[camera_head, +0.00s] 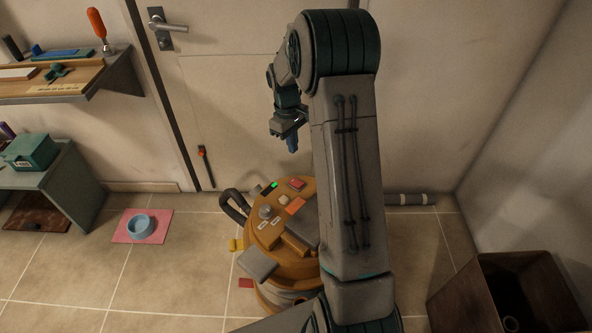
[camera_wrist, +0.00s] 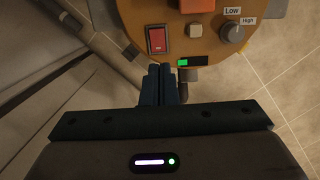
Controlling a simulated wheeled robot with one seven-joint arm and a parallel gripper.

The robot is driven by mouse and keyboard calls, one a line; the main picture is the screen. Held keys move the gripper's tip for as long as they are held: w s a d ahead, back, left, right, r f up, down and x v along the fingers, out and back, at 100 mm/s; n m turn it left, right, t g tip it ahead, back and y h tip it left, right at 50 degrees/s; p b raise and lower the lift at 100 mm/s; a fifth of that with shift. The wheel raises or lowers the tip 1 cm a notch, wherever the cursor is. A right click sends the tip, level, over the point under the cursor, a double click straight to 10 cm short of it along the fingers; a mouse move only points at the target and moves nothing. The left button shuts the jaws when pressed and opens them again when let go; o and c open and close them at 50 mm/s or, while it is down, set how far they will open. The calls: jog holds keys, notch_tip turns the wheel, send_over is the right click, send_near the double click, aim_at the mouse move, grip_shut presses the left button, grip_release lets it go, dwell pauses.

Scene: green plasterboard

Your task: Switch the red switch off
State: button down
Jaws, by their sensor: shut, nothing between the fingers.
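The red switch (camera_wrist: 156,40) is a red rocker in a dark frame on the round orange machine top (camera_wrist: 208,50). It also shows in the head view (camera_head: 297,184) near the top's far edge. My gripper (camera_wrist: 161,70) is shut and empty, its fingertips just short of the switch in the wrist picture. In the head view my gripper (camera_head: 292,146) hangs above the machine, pointing down, apart from the switch. A green indicator light (camera_wrist: 184,62) shows lit beside the switch. How the rocker is tilted is too small to tell.
The machine top also carries a pale button (camera_wrist: 196,30), a grey knob (camera_wrist: 232,32) with Low and High labels, and an orange block (camera_head: 295,206). A dark hose (camera_head: 232,205) curves at its left. A door stands behind; a brown box (camera_head: 520,290) stands right.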

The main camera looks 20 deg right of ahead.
aim_at(298, 185)
jog(key=f, duration=0.4)
jog(key=s+f, duration=0.1)
jog(key=f, duration=0.8)
jog(key=shift+s+d+f, duration=0.3)
jog(key=shift+d+f, duration=0.05)
jog(key=shift+f, duration=0.05)
